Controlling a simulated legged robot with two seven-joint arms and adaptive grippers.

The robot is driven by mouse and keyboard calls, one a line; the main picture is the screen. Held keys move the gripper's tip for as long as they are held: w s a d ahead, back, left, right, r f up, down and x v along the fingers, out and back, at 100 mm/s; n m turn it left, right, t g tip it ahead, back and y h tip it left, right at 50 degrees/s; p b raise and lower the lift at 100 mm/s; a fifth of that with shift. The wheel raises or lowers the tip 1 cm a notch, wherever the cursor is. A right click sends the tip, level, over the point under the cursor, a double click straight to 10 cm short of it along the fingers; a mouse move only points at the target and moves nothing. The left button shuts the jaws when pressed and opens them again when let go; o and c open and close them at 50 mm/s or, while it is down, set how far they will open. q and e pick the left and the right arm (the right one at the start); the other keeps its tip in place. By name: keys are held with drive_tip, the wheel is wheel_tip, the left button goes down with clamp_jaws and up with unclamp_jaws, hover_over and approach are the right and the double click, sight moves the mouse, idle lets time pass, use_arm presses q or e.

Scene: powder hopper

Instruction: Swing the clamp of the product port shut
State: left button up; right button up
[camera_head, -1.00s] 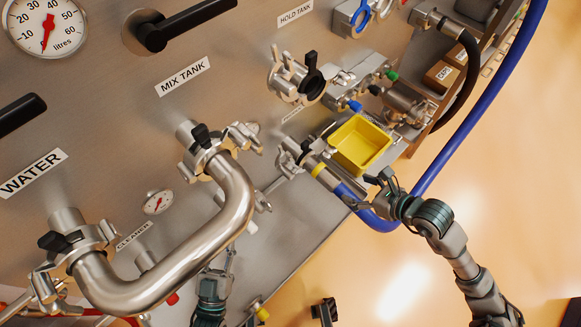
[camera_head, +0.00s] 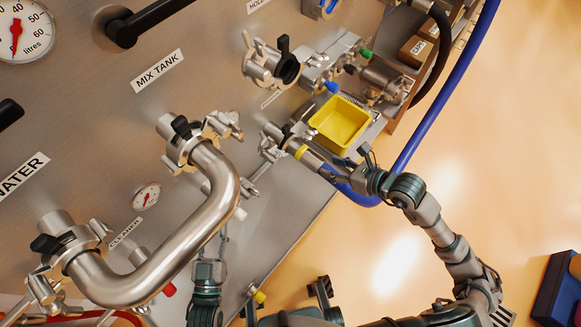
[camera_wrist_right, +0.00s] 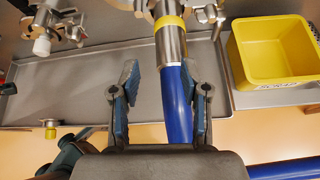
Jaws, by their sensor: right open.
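The port (camera_head: 275,140) left of the yellow bin carries a steel hose end with a yellow band (camera_head: 304,152). Its label is too small to read, so I cannot confirm it is the product port. Its clamp shows at the top of the right wrist view (camera_wrist_right: 168,8), with metal parts sticking out both sides; whether it is fully open is unclear. My right gripper (camera_head: 362,165) is open, its fingers on either side of the blue hose (camera_wrist_right: 178,100), below the clamp. Contact with the hose is not visible. My left gripper (camera_head: 215,255) is low, near the panel's lower edge; its fingers are unclear.
A yellow bin (camera_head: 340,124) stands right beside the port. Another clamped port (camera_head: 270,65) is above. A large bent steel pipe (camera_head: 215,220) fills the lower left. A tray (camera_wrist_right: 85,85) lies under the port. Open floor is to the right.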

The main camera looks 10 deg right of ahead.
drive_tip(key=a+r+m+t+y+p, duration=0.1)
drive_tip(key=a+r+m+y+p, duration=0.1)
drive_tip(key=a, duration=0.2)
drive_tip(key=m+t+y+p, duration=0.1)
drive_tip(key=m+t+p, duration=0.3)
drive_tip(key=m+p, duration=0.15)
approach(276, 161)
drive_tip(key=x, duration=0.4)
drive_tip(key=w, duration=0.1)
drive_tip(key=w+a, duration=0.1)
drive_tip(key=a+b, duration=0.1)
drive_tip(key=shift+w+f+m, duration=0.25)
drive_tip(key=shift+w+m, duration=0.1)
drive_tip(key=shift+w, duration=0.05)
drive_tip(key=shift+p+x, duration=0.3)
drive_tip(key=shift+x, duration=1.7)
use_arm(q)
drive_tip(key=s+a+f+g+y, duration=0.2)
drive_tip(key=s+a+f+g, duration=0.1)
drive_tip(key=s+f+g, duration=0.3)
drive_tip(key=s+a+f+g+y, duration=0.2)
drive_tip(key=s+a+f+g, duration=0.1)
drive_tip(key=s+f+g, duration=0.4)
drive_tip(key=s+g, duration=0.2)
drive_tip(key=shift+s+a+f, duration=0.25)
drive_tip(key=shift+s+a, duration=0.1)
drive_tip(key=shift+a, duration=0.05)
